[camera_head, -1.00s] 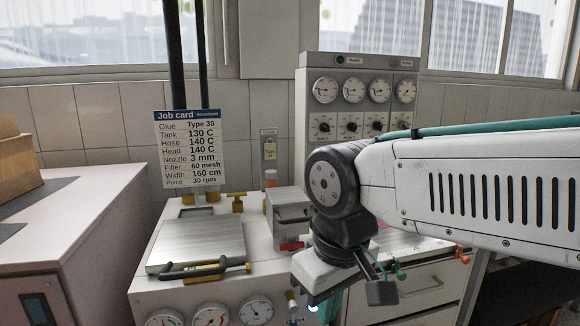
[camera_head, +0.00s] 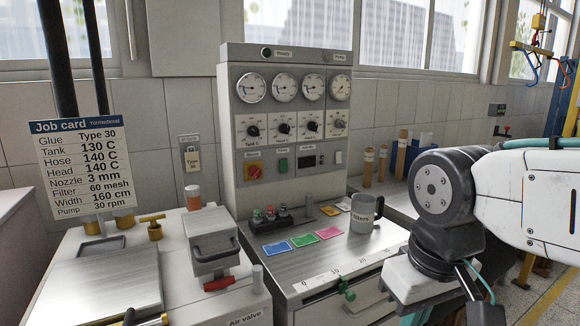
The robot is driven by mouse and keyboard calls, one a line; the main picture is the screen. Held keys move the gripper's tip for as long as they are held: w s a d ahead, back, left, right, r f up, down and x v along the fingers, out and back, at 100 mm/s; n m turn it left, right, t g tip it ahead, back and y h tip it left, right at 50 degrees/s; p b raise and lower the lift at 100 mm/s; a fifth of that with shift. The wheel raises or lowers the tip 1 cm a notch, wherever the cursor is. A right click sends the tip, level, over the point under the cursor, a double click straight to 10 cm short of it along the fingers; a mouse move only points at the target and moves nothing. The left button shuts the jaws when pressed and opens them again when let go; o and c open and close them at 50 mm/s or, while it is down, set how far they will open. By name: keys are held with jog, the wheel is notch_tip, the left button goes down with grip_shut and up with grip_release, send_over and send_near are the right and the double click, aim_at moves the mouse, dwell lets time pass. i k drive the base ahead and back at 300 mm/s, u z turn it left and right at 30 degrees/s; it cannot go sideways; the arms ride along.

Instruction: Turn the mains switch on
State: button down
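The grey control cabinet (camera_head: 240,115) stands against the tiled wall in the middle. My gripper (camera_head: 478,309) is at the lower right, in front of the bench and well apart from the cabinet. It is cut off by the bottom edge, and its opening does not show.
Below the cabinet, a metal worktop (camera_head: 290,262) holds coloured cards, a grey mug (camera_head: 364,213) and a small block with several knobs (camera_head: 272,217). A metal box with a red handle (camera_head: 212,240) stands at left, beside the job card (camera_head: 78,165).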

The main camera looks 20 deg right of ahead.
aim_at(255, 172)
jog(key=z, duration=0.75)
jog(key=i, duration=0.9)
jog(key=u, duration=0.7)
